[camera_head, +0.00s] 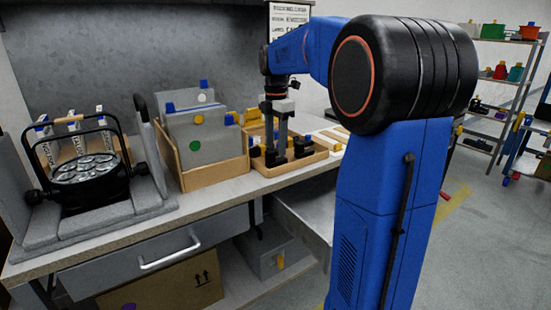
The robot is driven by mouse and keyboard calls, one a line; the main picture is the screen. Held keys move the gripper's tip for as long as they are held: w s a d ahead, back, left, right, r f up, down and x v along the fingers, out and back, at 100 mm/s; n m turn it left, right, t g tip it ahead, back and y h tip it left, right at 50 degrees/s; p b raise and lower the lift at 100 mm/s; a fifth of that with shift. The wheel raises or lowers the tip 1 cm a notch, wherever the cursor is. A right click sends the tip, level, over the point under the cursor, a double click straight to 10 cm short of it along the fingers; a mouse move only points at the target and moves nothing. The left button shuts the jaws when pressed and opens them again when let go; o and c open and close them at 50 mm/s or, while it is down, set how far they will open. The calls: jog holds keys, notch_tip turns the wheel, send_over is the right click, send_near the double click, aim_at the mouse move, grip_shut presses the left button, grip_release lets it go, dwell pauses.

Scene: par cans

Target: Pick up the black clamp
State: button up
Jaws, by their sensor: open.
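My gripper (277,146) points down over a shallow wooden tray (293,166) on the workbench. Its fingers reach down among small black items in the tray; it is open. One black item (303,147), which looks like a black clamp, sits at the right of the fingers. Another dark shape (273,158) is at the fingertips. They are too small to tell apart surely, and I cannot tell whether the fingers touch either one. My fingers hide part of the tray.
A wooden box (215,173) with grey panels stands close left of the tray. A black par can (88,178) lies in a grey foam-lined case (112,219) further left. More wooden trays and yellow items lie to the right. A drawer (160,257) is under the bench top.

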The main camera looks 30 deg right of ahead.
aim_at(276, 150)
jog(key=shift+f, duration=2.2)
grip_shut()
